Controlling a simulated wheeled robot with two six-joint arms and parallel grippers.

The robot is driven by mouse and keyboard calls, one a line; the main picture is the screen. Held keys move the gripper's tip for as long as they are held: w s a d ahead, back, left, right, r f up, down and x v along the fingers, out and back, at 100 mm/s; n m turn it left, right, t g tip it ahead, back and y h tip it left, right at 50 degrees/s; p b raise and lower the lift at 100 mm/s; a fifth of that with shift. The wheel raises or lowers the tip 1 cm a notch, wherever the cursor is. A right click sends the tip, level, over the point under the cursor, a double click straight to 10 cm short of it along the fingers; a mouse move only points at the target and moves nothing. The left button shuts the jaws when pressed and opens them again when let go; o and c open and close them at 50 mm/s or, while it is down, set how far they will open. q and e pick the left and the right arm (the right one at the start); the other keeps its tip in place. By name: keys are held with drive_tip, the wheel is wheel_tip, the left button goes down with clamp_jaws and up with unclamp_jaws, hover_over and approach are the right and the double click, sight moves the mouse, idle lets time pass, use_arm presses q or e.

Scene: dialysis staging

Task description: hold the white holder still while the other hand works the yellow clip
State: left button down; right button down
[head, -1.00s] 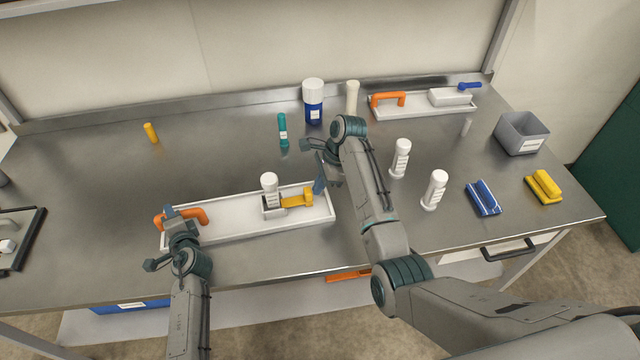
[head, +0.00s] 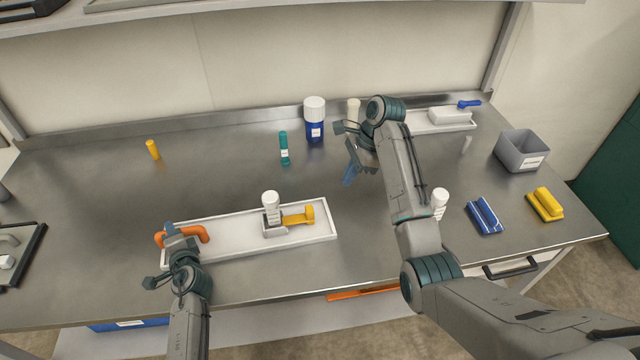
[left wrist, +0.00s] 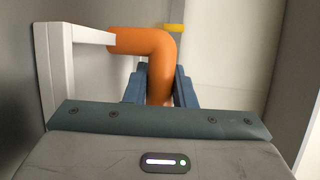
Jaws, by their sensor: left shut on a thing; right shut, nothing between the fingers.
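The white holder (head: 230,242) is a long shallow tray near the front edge of the table, with an orange handle (head: 200,231) at its left end. My left gripper (head: 170,230) is shut on that handle; the left wrist view shows its blue fingers around the orange bar (left wrist: 158,70). A white-capped bottle (head: 271,205) stands upright in a small block on the holder. The yellow clip (head: 298,218) extends to the right from beside the bottle, low over the holder. My right gripper (head: 350,175) is shut and empty, behind and to the right of the clip, apart from it.
Behind stand a teal tube (head: 284,150), a blue bottle (head: 314,120) and a cream bottle (head: 353,110). A second white tray (head: 440,127) is partly hidden by my right arm. A grey bin (head: 520,155) and blue and yellow clamps lie right. The table's left middle is mostly clear.

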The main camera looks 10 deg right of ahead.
idle(0.4)
use_arm(q)
drive_tip(key=c, duration=0.9)
unclamp_jaws()
drive_tip(key=shift+v, duration=1.35)
drive_tip(key=shift+p+v, duration=0.5)
drive_tip(key=shift+v, duration=2.15)
drive_tip(key=shift+f, duration=0.1)
